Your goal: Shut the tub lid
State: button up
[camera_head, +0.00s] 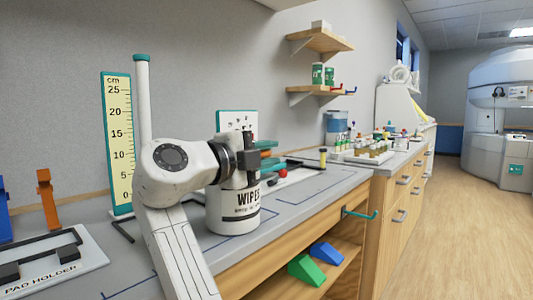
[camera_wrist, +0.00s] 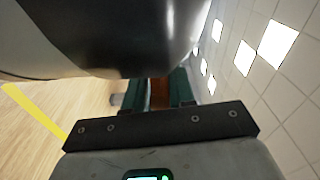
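The white tub marked WIPES (camera_head: 233,213) stands upright on the grey counter, right of my forearm. My gripper (camera_head: 269,155) is above the tub, its teal fingers pointing right. It hides most of the tub's top, so I cannot tell how the lid sits. In the wrist view, the green fingers (camera_wrist: 157,92) stand apart with an orange-brown patch between them; I cannot tell what that is. A large, blurred white and dark curved shape fills the top of that view; I cannot identify it.
A pad holder (camera_head: 58,262) and an orange upright piece (camera_head: 47,200) are at the left. A yellow ruler board (camera_head: 118,142) stands behind my arm. Bottle trays (camera_head: 365,153) stand farther right. Green and blue wedges (camera_head: 307,270) lie on the shelf below.

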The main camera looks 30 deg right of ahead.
jog(key=o, duration=0.4)
jog(key=shift+w+f, duration=0.1)
jog(key=shift+f, duration=0.15)
jog(key=shift+o, duration=0.3)
jog(key=shift+r, duration=0.1)
jog(key=p+v, duration=0.1)
jog(key=v, duration=0.9)
jog(key=shift+a, duration=0.35)
